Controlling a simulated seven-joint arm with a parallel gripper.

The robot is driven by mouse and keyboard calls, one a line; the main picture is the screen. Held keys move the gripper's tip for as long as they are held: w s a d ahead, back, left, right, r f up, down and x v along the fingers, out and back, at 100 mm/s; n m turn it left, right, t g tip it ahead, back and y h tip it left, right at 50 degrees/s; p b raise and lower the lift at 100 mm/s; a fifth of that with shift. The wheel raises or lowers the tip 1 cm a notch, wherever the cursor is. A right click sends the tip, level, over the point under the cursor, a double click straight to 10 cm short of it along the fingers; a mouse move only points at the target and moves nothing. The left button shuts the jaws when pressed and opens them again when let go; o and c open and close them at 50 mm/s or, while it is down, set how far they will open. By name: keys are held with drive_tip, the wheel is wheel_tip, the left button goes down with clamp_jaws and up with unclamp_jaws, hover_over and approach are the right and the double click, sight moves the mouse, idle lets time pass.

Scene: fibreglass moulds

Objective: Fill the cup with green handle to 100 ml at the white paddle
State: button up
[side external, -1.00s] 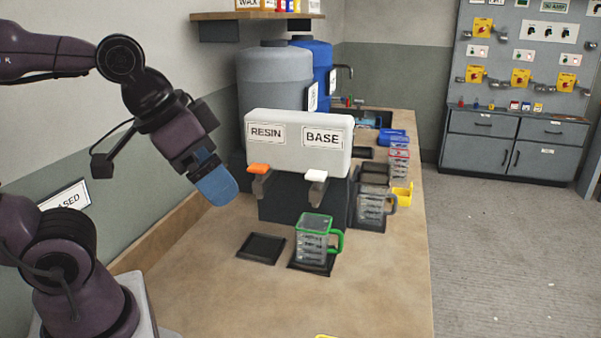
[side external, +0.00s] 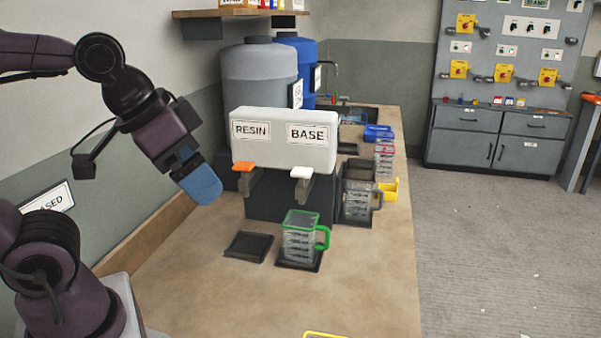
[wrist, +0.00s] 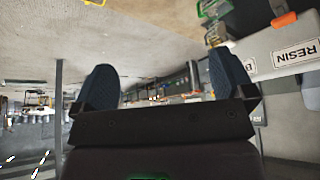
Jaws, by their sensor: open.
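The clear cup with green handle (side external: 300,237) stands upright on a dark square pad below the white paddle (side external: 301,172). The paddle juts from the white dispenser (side external: 285,152) under the BASE label. The cup's handle points right; I cannot tell any liquid level in it. My gripper (side external: 203,190) is open and empty, in the air left of the dispenser and well apart from the cup. Its blue fingers are spread in the wrist view (wrist: 165,82). Green parts of the cup show at the top of that view (wrist: 213,9).
An orange paddle (side external: 243,167) sits under the RESIN label, above an empty dark pad (side external: 249,246). A dark-handled cup (side external: 358,200), a yellow-handled item (side external: 389,190) and a red-rimmed cup (side external: 384,157) stand further back. The counter front is mostly clear.

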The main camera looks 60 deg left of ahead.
idle(0.4)
drive_tip(key=shift+a+f, duration=0.1)
drive_tip(key=shift+f, duration=0.1)
drive_tip(key=c, duration=0.6)
drive_tip(key=shift+w+a+f+n+g, duration=0.15)
drive_tip(key=shift+w+a+f+g, duration=0.15)
drive_tip(key=shift+w, duration=0.1)
drive_tip(key=shift+w+a+f+n+g, duration=0.2)
drive_tip(key=shift+w+g, duration=0.1)
drive_tip(key=shift+w, duration=0.1)
drive_tip(key=c, duration=0.8)
drive_tip(key=shift+n+g, duration=0.35)
drive_tip(key=shift+g, duration=0.05)
drive_tip(key=w, duration=0.1)
drive_tip(key=w+a, duration=0.1)
drive_tip(key=w, duration=0.2)
drive_tip(key=shift+a+r, duration=0.35)
clamp_jaws()
drive_tip(key=w+a+r+n+g, duration=0.1)
drive_tip(key=w+a+n, duration=0.2)
drive_tip(key=w+a, duration=0.3)
drive_tip(key=w+a+r+n+g, duration=0.2)
drive_tip(key=w+a+n, duration=0.2)
drive_tip(key=w, duration=1)
drive_tip(key=a, duration=0.3)
drive_tip(key=shift+a+n+g, duration=0.3)
drive_tip(key=shift+r, duration=0.1)
